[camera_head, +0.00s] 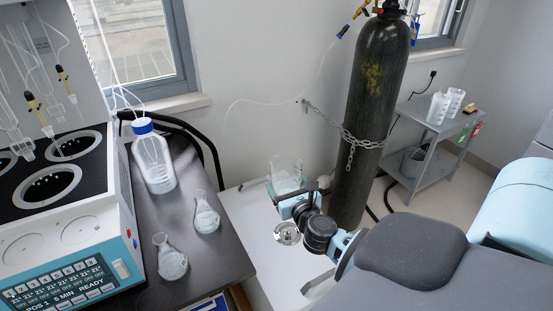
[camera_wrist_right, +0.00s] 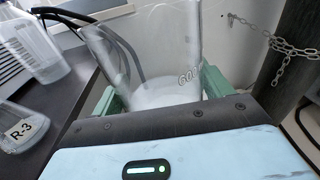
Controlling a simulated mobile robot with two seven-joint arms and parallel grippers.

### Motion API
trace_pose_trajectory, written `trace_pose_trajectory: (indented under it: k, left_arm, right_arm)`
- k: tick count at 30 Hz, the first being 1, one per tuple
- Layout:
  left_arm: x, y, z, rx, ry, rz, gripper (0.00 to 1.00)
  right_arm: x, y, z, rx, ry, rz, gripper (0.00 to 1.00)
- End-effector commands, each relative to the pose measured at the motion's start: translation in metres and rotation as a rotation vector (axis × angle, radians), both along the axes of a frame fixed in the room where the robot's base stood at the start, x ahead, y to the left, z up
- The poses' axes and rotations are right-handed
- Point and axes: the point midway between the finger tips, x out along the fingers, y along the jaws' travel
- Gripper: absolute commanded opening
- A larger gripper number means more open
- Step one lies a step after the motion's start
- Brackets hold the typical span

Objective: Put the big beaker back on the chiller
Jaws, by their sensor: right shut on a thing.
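The big clear glass beaker (camera_head: 287,172) is in the grasp of my right gripper (camera_head: 288,188), above a low white flat-topped unit that I take for the chiller (camera_head: 251,213). The gap between the beaker and that surface is hard to judge. In the right wrist view the beaker (camera_wrist_right: 150,50) stands between the green fingers of my right gripper (camera_wrist_right: 158,88), with white showing through its base. The gripper is shut on it. Part of the unit is hidden behind my right arm. My left gripper is not in view.
A dark bench (camera_head: 185,255) on the left holds two conical flasks (camera_head: 206,214) (camera_head: 171,259), a blue-capped bottle (camera_head: 153,160) and a distiller (camera_head: 70,225). A chained black gas cylinder (camera_head: 371,110) stands just right of the beaker. A grey cart (camera_head: 429,130) is farther back.

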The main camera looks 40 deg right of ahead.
Motion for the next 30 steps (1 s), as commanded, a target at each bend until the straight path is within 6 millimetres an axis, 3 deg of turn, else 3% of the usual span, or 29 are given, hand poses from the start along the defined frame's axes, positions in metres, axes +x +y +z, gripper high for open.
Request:
trace_pose_trajectory:
  k: [8,15,21,30]
  left_arm:
    - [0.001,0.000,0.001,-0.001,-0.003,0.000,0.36]
    - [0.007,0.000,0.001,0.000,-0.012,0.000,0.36]
    - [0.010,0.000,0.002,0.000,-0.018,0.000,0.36]
    - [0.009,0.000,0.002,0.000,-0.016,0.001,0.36]
  right_arm:
    - [-0.055,0.108,0.011,0.006,-0.003,0.159,0.39]
    - [-0.112,0.184,0.043,0.016,-0.011,0.280,0.39]
    - [-0.147,0.217,0.070,0.026,-0.013,0.333,0.39]
    - [-0.161,0.228,0.082,0.031,-0.012,0.351,0.39]
